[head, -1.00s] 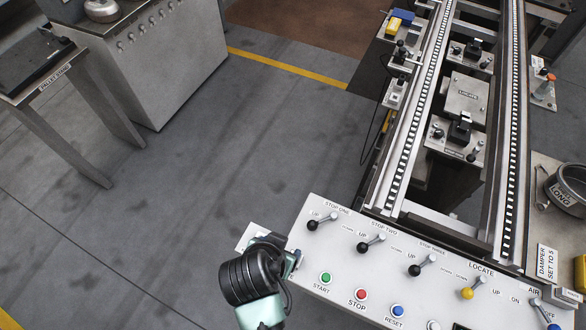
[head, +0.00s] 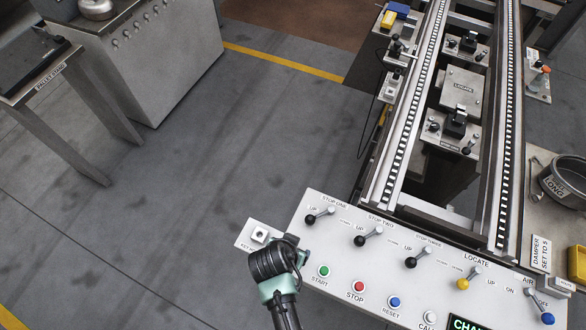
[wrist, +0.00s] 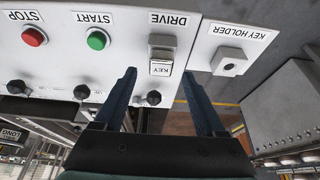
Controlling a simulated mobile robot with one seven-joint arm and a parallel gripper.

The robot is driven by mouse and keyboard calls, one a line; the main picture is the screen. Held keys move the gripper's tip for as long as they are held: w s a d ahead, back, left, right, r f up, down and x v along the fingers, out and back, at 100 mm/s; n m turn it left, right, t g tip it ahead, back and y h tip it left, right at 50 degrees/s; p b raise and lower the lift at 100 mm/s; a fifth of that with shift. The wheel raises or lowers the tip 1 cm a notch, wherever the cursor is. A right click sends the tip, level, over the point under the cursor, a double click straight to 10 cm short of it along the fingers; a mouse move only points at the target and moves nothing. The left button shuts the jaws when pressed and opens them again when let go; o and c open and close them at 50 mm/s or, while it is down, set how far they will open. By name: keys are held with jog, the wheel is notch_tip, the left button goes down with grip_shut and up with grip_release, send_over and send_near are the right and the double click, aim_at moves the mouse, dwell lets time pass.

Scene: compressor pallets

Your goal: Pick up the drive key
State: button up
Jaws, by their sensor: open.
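The drive key (wrist: 160,68) is a small pale block marked KEY. It sits in a grey mount under the DRIVE label on the white control panel (wrist: 125,30). My gripper (wrist: 159,76) is open, with its two dark fingers reaching toward the panel on either side of the key, and nothing is held. Whether the fingertips are level with the key I cannot tell. In the head view my gripper (head: 300,256) is at the panel's left end and hides the key.
The key holder (wrist: 229,61), a grey block with a round hole, is beside the key; it also shows in the head view (head: 260,235). The green START button (head: 324,271) and black-knobbed stop levers (head: 311,218) are close by. Open floor lies left of the panel.

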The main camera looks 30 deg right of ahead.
jog(key=shift+x, duration=1.45)
grip_shut()
